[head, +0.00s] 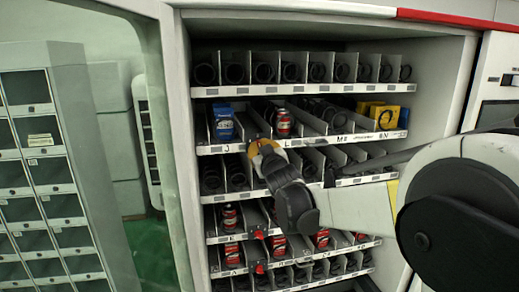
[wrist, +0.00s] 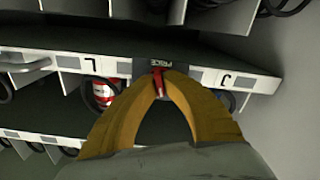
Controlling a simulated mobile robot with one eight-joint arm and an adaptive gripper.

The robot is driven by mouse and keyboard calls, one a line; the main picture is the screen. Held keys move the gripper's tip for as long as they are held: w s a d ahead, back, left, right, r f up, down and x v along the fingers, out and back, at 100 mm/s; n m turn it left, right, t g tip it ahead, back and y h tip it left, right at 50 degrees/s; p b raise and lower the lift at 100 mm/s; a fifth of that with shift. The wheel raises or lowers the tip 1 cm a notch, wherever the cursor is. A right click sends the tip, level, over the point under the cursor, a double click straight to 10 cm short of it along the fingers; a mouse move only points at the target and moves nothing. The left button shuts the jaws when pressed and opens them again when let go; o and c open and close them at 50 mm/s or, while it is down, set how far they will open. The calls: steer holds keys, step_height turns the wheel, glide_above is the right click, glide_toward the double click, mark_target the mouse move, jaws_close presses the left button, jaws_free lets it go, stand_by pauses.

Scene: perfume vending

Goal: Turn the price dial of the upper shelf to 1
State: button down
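The red price dial (wrist: 158,80) sits under a small "PRICE" label on the shelf's white front strip, seen in the wrist view between the letters L and J. My gripper (wrist: 164,76) has two yellow fingers that arch together, with their tips closed around the dial. In the head view my gripper (head: 259,146) is at the front strip of the upper shelf (head: 310,141), just right of the letter J. There it hides the dial. The number that the dial points to cannot be read.
A blue box (head: 222,124), a red can (head: 283,123) and yellow boxes (head: 385,115) stand on the upper shelf. Lower shelves hold more cans and red dials (head: 261,234). The glass door (head: 150,150) stands open at left.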

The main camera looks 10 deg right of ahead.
steer(key=n+b, duration=0.1)
steer(key=n, duration=0.3)
steer(key=shift+n, duration=0.3)
steer(key=shift+a+n+b, duration=0.1)
steer(key=shift+n+b, duration=0.35)
steer(key=shift+n, duration=1.35)
steer(key=c, duration=1.5)
jaws_free()
steer(key=shift+c, duration=0.2)
steer(key=s, duration=1.2)
